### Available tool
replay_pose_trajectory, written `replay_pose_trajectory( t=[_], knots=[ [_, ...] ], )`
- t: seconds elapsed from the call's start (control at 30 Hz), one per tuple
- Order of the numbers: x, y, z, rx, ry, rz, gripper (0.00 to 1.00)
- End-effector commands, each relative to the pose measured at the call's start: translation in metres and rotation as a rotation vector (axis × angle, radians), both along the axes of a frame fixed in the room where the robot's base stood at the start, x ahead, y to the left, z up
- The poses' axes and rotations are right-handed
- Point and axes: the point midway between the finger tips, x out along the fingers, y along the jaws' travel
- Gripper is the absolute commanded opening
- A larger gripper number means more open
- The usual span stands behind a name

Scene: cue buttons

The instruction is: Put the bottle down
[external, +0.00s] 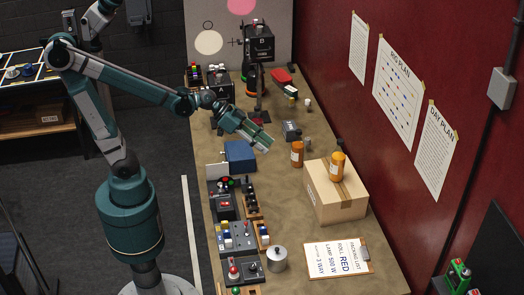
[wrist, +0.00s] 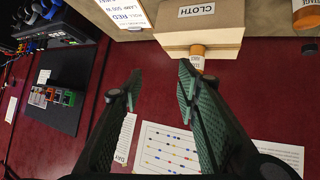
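Two orange bottles are in the external view. One bottle (external: 337,166) stands upright on top of a cardboard box (external: 330,197). The other bottle (external: 297,154) stands upright on the table just left of the box. My gripper (external: 264,143) is above the table, left of both bottles and apart from them. In the wrist view my gripper (wrist: 160,78) has its two fingers wide apart with nothing between them. An orange bottle (wrist: 197,50) shows by the box labelled CLOTH (wrist: 200,30), near the right fingertip. Part of another bottle (wrist: 307,14) is at the upper right edge.
A blue box (external: 240,155) sits below my gripper. Button and switch panels (external: 235,235) line the table's left edge. A clipboard (external: 337,258) and a silver canister (external: 277,259) are at the near end. The red wall (external: 400,165) bounds the right side.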

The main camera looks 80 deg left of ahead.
Motion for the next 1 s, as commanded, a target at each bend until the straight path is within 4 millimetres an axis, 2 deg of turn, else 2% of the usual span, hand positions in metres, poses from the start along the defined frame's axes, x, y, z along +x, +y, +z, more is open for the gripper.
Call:
replay_pose_trajectory(
  t=[0.37, 0.7, 1.0],
  knots=[
    [-0.072, 0.024, -0.011, 0.072, 0.132, 0.103, 0.33],
    [-0.135, 0.057, -0.021, 0.144, 0.223, 0.228, 0.33],
    [-0.178, 0.085, -0.028, 0.197, 0.271, 0.334, 0.33]
  ],
)
